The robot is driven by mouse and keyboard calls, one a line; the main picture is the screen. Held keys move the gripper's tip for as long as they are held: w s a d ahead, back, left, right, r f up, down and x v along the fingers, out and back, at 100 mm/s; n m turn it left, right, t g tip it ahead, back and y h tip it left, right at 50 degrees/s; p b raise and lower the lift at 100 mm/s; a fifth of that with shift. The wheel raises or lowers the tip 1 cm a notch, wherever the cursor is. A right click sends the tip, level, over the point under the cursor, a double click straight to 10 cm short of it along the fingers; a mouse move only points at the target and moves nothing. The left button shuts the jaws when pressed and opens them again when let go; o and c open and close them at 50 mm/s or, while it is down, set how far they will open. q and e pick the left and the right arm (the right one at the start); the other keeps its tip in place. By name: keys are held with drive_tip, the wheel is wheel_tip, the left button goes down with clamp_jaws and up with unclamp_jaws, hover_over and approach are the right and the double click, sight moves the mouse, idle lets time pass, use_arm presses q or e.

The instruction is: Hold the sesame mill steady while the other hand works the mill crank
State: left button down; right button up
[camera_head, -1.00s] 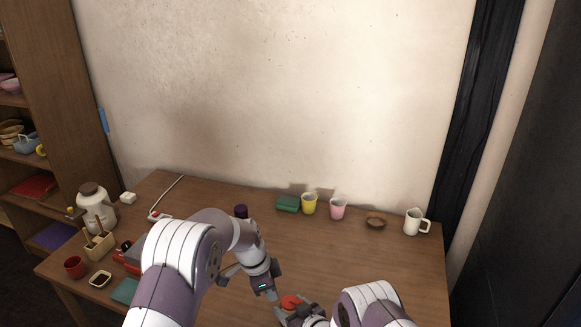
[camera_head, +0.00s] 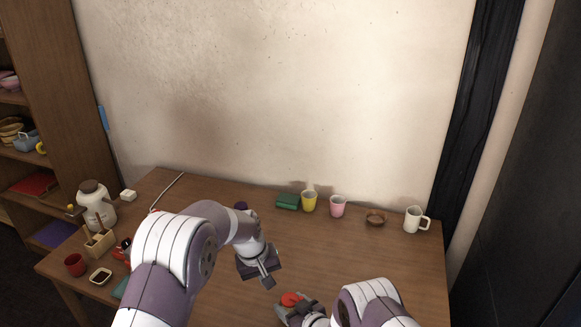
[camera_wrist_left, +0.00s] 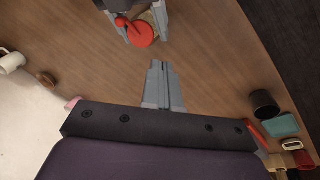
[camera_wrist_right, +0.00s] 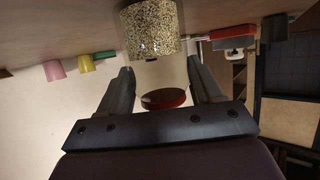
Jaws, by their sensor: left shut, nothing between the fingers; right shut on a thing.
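The sesame mill has a speckled body (camera_wrist_right: 150,28) and a red top (camera_head: 290,299). In the left wrist view its red crank (camera_wrist_left: 138,32) shows a small knob to one side. My right gripper (camera_head: 298,308) is shut on the mill, with its fingers on either side in the right wrist view (camera_wrist_right: 163,88). Much of the mill is hidden by the gripper in the head view. My left gripper (camera_head: 268,282) is shut and empty above the table, left of and apart from the mill; its closed fingers also show in the left wrist view (camera_wrist_left: 162,85).
A green block (camera_head: 287,202), yellow cup (camera_head: 309,202), pink cup (camera_head: 338,207), brown bowl (camera_head: 376,218) and white mug (camera_head: 414,220) line the back of the table. A jar (camera_head: 97,207), wooden holder (camera_head: 99,243) and red cup (camera_head: 75,265) stand left. The table's right middle is clear.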

sight(293, 298)
use_arm(q)
wheel_tip(293, 298, down, 7)
drive_tip(key=n, duration=0.5)
drive_tip(key=shift+w+n, duration=0.15)
drive_tip(key=shift+n, duration=0.15)
drive_tip(key=shift+w+d, duration=0.2)
drive_tip(key=shift+d, duration=0.3)
idle(0.8)
drive_tip(key=shift+s+d, duration=0.15)
drive_tip(key=shift+s, duration=0.15)
drive_tip(key=shift+s+d, duration=0.9)
drive_tip(key=shift+s, duration=0.1)
drive_tip(key=shift+s+d, duration=0.15)
drive_tip(key=shift+d, duration=0.1)
idle(0.6)
